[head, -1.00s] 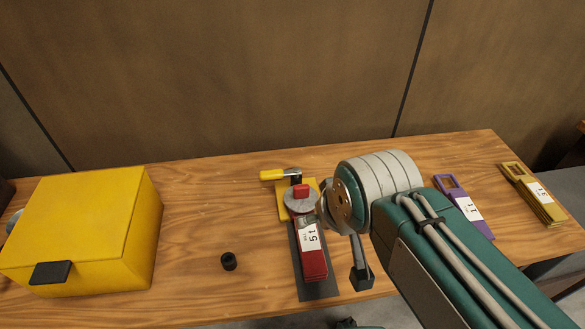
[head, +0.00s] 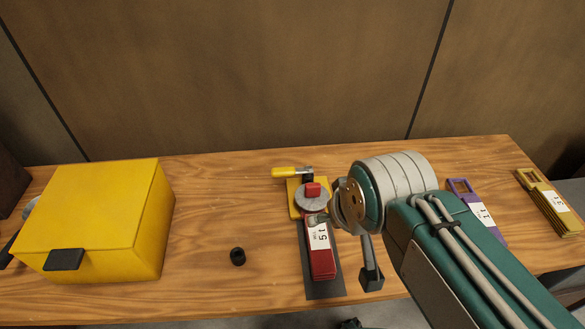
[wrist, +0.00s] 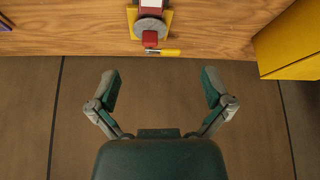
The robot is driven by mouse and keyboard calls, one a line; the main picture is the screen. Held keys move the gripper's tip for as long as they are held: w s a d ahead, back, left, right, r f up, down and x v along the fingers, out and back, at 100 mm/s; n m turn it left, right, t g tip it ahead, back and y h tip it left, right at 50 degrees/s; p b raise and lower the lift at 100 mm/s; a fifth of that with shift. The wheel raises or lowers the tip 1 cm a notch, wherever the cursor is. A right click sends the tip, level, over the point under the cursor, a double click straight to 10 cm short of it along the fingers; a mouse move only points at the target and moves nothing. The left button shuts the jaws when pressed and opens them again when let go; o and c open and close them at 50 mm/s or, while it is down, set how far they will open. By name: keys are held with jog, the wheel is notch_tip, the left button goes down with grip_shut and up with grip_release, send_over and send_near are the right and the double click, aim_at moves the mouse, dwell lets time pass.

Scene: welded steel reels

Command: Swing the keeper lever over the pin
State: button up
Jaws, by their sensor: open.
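The keeper lever (head: 290,172) has a yellow handle that points left, with a grey metal end behind the red pin head (head: 313,189). The pin head stands on a grey disc (head: 312,202) over a yellow base. The handle lies beside the disc, not across it. In the wrist view, the lever handle (wrist: 163,52) points right, just below the red pin head (wrist: 151,39). My gripper (wrist: 160,74) is open and empty there, its fingers apart below the lever in the picture. In the head view, my wrist hides most of it, right of the fixture.
A red 5 t tag (head: 320,248) lies in front of the disc on a dark strip. A yellow box (head: 95,220) stands at left, a small black ring (head: 238,256) between. Purple (head: 478,210) and olive (head: 542,203) tags lie at right. A wall stands behind the bench.

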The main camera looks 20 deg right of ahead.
jog(key=c, duration=0.5)
jog(key=n+g, duration=0.6)
jog(key=n, duration=0.6)
send_over(292, 171)
jog(key=s+a, duration=0.1)
jog(key=s, duration=0.2)
jog(key=w+a+f+n+g, duration=0.1)
jog(key=w+f+n+g, duration=0.1)
jog(key=w+f+n, duration=0.35)
jog(key=shift+m, duration=0.65)
jog(key=x, duration=0.4)
jog(key=w+x, duration=0.1)
jog(key=x, duration=0.6)
jog(key=shift+w+a+f, duration=0.15)
jog(key=shift+f, duration=0.3)
grip_shut()
